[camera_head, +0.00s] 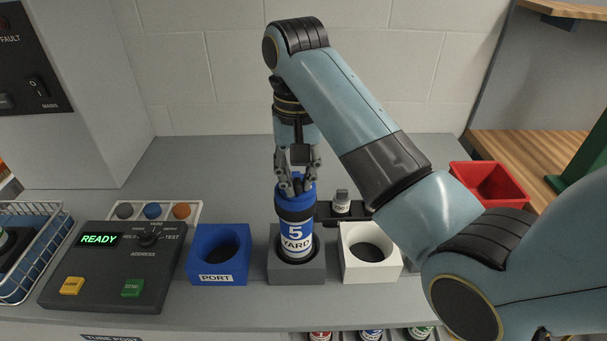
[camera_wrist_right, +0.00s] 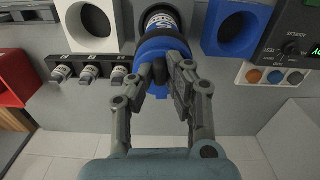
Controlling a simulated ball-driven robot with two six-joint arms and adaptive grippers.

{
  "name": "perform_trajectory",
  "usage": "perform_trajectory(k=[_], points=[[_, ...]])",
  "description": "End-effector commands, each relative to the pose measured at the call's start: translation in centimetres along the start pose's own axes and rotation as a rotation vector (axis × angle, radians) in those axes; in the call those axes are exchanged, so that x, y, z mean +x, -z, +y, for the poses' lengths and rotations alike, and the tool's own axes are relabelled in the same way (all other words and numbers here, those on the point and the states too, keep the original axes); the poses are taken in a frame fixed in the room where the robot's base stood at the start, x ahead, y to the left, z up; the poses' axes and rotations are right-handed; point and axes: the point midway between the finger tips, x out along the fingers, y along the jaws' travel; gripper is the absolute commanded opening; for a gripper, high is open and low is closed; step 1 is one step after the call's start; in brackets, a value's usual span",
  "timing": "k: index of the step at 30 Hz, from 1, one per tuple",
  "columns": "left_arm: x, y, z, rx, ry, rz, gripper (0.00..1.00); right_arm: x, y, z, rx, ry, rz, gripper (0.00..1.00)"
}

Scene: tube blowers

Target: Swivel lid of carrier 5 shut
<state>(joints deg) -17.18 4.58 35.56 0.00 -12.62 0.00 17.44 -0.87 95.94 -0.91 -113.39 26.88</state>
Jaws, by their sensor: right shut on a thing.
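Carrier 5 (camera_head: 296,240), a blue and white tube marked "5 YARD", stands upright in a grey holder block (camera_head: 297,270). My right gripper (camera_head: 297,184) comes down from above and is shut on the blue lid (camera_head: 303,200) at the carrier's top. In the right wrist view the fingers of the right gripper (camera_wrist_right: 167,82) close on the blue lid part (camera_wrist_right: 158,48). The fingers hide part of the lid, so I cannot tell how far it is turned. My left gripper is not in view.
A blue "PORT" block (camera_head: 218,278) stands left of the holder and a white block (camera_head: 371,270) right of it, both with round holes. A small rack (camera_head: 341,204) is behind. A control panel (camera_head: 112,270) reads "READY". A red bin (camera_head: 487,180) is at right.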

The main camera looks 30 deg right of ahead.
Motion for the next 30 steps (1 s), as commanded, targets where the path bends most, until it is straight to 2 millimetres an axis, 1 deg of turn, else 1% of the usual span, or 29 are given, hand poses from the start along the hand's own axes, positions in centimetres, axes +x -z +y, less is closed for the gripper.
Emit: perform_trajectory(k=[9,24,25,27,30], points=[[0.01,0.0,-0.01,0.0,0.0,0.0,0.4,0.07,-0.03,-0.5,0.106,-0.001,-0.002,0.0],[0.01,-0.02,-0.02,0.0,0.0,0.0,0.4,0.07,-0.02,-0.58,0.122,-0.001,-0.002,0.0],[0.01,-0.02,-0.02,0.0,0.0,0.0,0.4,0.07,-0.03,-0.58,0.122,-0.001,-0.002,0.16],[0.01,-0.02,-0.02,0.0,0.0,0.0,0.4,0.07,-0.02,-0.58,0.122,0.0,-0.002,0.26],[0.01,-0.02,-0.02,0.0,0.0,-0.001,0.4,0.05,-0.01,-0.58,0.121,0.0,-0.002,0.37]])
